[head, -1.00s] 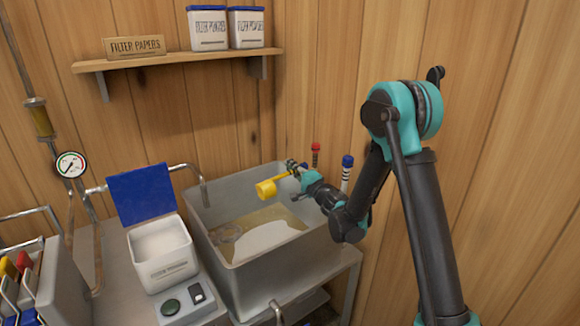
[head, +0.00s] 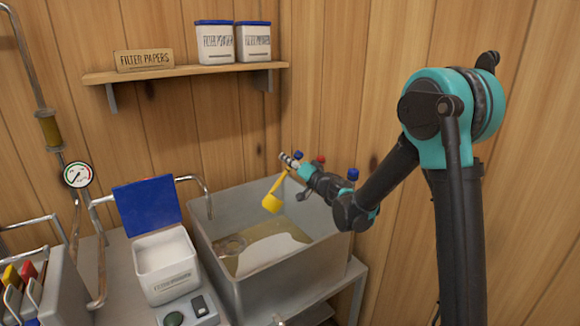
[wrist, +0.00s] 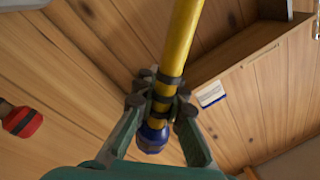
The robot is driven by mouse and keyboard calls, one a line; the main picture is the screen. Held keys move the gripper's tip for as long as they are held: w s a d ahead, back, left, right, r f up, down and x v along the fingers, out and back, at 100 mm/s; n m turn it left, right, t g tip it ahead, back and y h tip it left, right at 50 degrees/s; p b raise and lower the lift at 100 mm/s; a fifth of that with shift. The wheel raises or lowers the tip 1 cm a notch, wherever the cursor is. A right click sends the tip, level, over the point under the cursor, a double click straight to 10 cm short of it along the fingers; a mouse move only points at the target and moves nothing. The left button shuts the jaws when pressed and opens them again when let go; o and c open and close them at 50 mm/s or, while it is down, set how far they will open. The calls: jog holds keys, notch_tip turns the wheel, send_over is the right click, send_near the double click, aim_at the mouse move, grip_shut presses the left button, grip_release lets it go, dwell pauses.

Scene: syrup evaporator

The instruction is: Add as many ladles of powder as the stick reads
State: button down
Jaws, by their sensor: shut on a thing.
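My gripper (head: 299,171) is shut on the handle of a yellow ladle (head: 272,203). The handle (wrist: 180,45) runs up between the fingers in the wrist view, with a blue end below them. The ladle's cup hangs tilted over the metal tank (head: 337,285). In the tank is brownish liquid with a pale patch of powder (head: 275,252). An open white tub of powder (head: 168,258) with a raised blue lid (head: 147,203) stands left of the tank. A blue-topped stick (head: 352,174) and a red-topped one (head: 320,159) show behind my arm, mostly hidden; their marks are not readable.
A gauge (head: 77,174) and pipes are at left. A device with a dark button (head: 173,319) sits before the open tub. A rack with coloured handles (head: 28,270) is at lower left.

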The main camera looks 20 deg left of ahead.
jog(key=s+a+r+n+g, duration=0.1)
jog(key=s+a+r+n, duration=0.4)
jog(key=n, duration=0.4)
jog(key=shift+s+a+r+n+h, duration=0.35)
jog(key=shift+s+r, duration=0.55)
jog(key=shift+r, duration=0.35)
